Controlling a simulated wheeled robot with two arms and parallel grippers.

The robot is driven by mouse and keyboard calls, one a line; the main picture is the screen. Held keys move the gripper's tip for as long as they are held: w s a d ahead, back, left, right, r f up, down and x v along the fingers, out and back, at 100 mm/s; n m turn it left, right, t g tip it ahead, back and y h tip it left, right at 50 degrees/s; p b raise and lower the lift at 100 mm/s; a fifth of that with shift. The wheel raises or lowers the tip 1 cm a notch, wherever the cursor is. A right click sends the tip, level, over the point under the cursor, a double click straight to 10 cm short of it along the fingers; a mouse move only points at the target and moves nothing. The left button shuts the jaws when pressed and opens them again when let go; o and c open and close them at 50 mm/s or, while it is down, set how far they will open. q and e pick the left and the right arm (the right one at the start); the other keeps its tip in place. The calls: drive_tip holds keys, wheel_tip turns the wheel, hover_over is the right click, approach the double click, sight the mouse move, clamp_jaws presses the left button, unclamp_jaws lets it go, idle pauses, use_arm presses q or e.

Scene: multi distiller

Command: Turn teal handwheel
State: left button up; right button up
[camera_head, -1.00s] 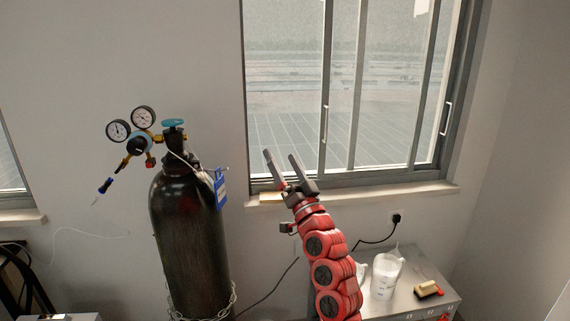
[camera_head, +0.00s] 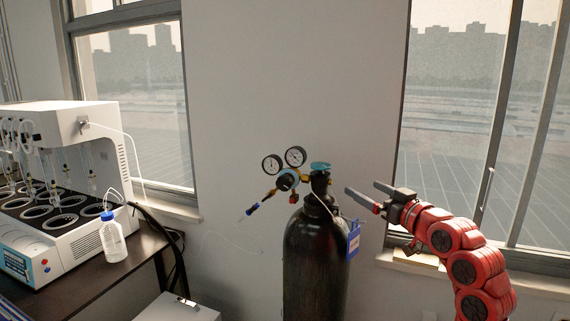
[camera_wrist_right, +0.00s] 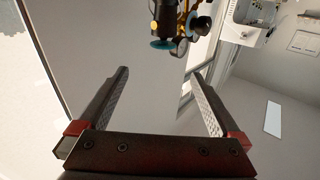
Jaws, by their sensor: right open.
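The teal handwheel (camera_head: 320,166) sits on top of the valve of a tall dark gas cylinder (camera_head: 316,262). In the right wrist view the handwheel (camera_wrist_right: 163,43) shows at the top, beyond the fingers and apart from them. My right gripper (camera_head: 368,192) is open and empty, to the right of the handwheel and a little lower in the head view. Its two spread fingers also show in the right wrist view (camera_wrist_right: 162,85). My left gripper is in neither view.
A regulator with two gauges (camera_head: 284,160) is attached left of the valve. A blue tag (camera_head: 353,239) hangs at the cylinder's right. A white distiller (camera_head: 66,180) and a blue-capped bottle (camera_head: 112,240) stand on a dark table at left. A window sill (camera_head: 530,284) lies below the right window.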

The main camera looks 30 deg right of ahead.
drive_tip(key=p, duration=0.6)
approach(326, 166)
drive_tip(key=w, duration=0.9)
drive_tip(key=shift+w+a+f, duration=0.2)
drive_tip(key=shift+w+a, duration=0.05)
drive_tip(key=shift+w, duration=0.1)
drive_tip(key=shift+w+f, duration=0.1)
drive_tip(key=shift+w, duration=0.35)
drive_tip(key=c, duration=1.2)
